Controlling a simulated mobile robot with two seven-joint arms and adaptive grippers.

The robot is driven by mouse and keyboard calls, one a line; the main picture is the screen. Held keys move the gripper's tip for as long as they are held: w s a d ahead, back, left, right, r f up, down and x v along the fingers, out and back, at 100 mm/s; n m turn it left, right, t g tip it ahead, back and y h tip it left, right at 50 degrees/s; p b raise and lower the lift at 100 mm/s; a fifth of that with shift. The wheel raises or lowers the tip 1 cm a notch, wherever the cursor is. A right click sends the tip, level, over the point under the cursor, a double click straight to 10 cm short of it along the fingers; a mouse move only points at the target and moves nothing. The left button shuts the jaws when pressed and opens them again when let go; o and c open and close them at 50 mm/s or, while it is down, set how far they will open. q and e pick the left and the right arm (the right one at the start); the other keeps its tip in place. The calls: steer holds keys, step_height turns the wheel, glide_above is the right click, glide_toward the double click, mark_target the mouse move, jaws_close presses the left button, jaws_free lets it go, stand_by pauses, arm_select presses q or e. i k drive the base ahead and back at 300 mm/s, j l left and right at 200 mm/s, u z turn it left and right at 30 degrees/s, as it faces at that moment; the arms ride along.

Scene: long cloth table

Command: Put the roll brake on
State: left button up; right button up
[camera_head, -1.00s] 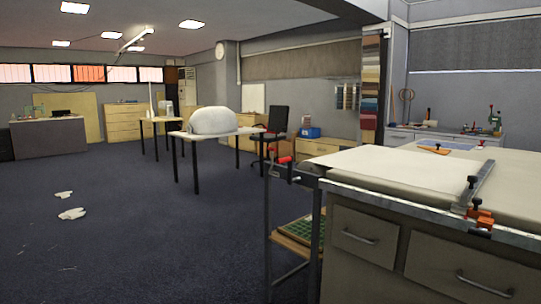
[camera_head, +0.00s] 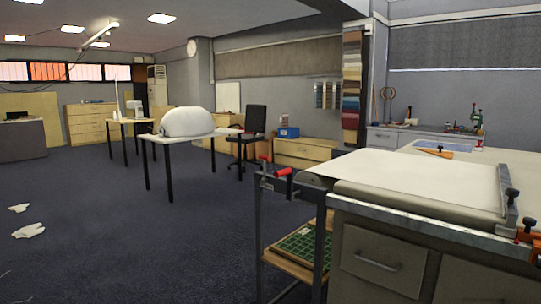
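The long cloth table (camera_head: 380,213) stands at the right, with pale cloth (camera_head: 425,180) lying on its top. A bracket with red-tipped parts (camera_head: 275,172) sits at the table's left end, above a dark upright post. It may be the roll brake, but it is too small to tell, and I cannot tell whether it is on or off. Neither of my grippers is in view.
A lower shelf with a green gridded tray (camera_head: 303,245) sticks out at the table's left end. Drawers (camera_head: 375,262) fill its front. A white table (camera_head: 180,138) with a white rounded object and a black chair (camera_head: 253,125) stand beyond. The dark floor at left is mostly clear, except for white scraps (camera_head: 28,230).

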mark_target(265, 180)
steer(key=i+j+z, duration=0.2)
steer(key=i+j, duration=0.25)
steer(key=i+j+z, duration=0.2)
steer(key=i+j, duration=0.2)
steer(key=j, duration=0.15)
